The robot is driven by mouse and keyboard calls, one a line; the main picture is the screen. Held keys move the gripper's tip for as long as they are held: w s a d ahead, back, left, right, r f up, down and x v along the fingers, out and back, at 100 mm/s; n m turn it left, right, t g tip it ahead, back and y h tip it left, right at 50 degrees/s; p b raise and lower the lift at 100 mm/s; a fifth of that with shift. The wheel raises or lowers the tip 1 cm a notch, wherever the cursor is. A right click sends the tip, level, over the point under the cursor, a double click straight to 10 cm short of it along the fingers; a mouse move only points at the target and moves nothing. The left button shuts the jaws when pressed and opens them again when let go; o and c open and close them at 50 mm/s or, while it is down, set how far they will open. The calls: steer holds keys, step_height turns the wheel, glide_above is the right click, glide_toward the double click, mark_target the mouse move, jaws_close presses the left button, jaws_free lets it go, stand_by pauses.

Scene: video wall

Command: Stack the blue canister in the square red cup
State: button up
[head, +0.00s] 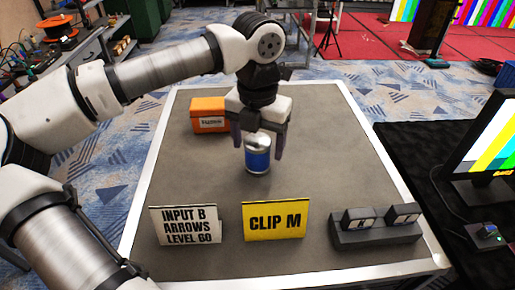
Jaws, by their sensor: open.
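A blue canister (257,161) with a silvery top stands upright on the grey table (200,180), near its middle. My gripper (259,149) points down over it. Its fingers are open, one at each side of the canister's upper part. I cannot tell whether either finger touches it. I see no square red cup. An orange box (208,115) with a white label stands behind and to the left of the canister.
A white card (185,226) and a yellow card (275,220) stand at the front of the table. A dark holder (375,231) with two small blocks is at front right. The table right of the canister is clear. A monitor (490,130) stands beyond the right edge.

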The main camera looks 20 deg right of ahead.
steer(key=c, duration=1.2)
steer(key=shift+o, duration=0.2)
steer(key=shift+r, duration=0.1)
step_height(320, 180, up, 20)
steer(key=shift+b, duration=0.35)
